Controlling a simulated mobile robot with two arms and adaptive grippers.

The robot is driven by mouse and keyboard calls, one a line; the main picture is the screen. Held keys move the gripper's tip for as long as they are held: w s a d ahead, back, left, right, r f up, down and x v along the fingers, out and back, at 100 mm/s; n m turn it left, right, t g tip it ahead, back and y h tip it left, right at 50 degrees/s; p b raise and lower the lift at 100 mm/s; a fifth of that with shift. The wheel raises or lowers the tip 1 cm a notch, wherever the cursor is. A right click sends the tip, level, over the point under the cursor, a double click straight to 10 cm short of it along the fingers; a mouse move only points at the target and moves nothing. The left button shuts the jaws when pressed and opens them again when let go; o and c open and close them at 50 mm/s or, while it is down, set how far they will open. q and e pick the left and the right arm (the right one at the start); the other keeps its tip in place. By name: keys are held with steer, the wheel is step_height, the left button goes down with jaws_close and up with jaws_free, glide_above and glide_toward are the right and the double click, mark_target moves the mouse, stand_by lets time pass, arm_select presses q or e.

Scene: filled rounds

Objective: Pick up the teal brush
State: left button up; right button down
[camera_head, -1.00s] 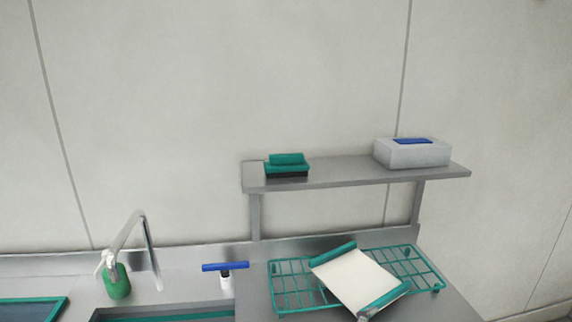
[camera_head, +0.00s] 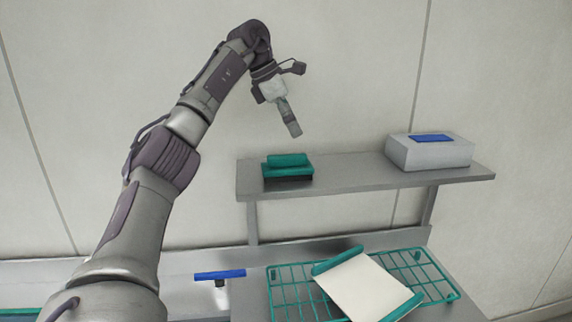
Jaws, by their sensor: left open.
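The teal brush (camera_head: 288,165) has dark bristles underneath and rests on the left end of the grey metal shelf (camera_head: 350,181). My left gripper (camera_head: 293,129) hangs above the brush, pointing down, with a visible gap between them. It is open and holds nothing that I can see. Its fingers overlap from this angle. My right gripper is not in view.
A grey box with a blue top (camera_head: 430,152) stands at the shelf's right end. Below are a teal wire rack (camera_head: 437,287) with a white board with teal ends (camera_head: 365,288) on it, and a blue-handled item (camera_head: 219,275). The shelf's middle is clear.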

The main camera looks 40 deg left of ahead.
arm_select(q)
steer(key=shift+g+y, duration=0.3)
steer(key=s+a, duration=0.1)
steer(key=s+a+r, duration=0.1)
steer(key=s+a, duration=0.1)
steer(key=shift+s+a+r, duration=0.15)
steer(key=shift+s, duration=0.05)
glide_above(290, 165)
steer(key=a, duration=0.2)
steer(key=f, duration=0.6)
steer(key=shift+d+f, duration=0.2)
steer(key=shift+f+p, duration=0.35)
steer(key=shift+f, duration=0.25)
steer(key=x, duration=0.1)
steer(key=p+x, duration=0.2)
steer(key=x, duration=0.1)
steer(key=shift+s+a+f, duration=0.1)
steer(key=shift+s, duration=0.15)
steer(key=shift+w+f, duration=0.2)
steer(key=shift+f, duration=0.4)
steer(key=shift+r, duration=0.1)
steer(key=c, duration=1.3)
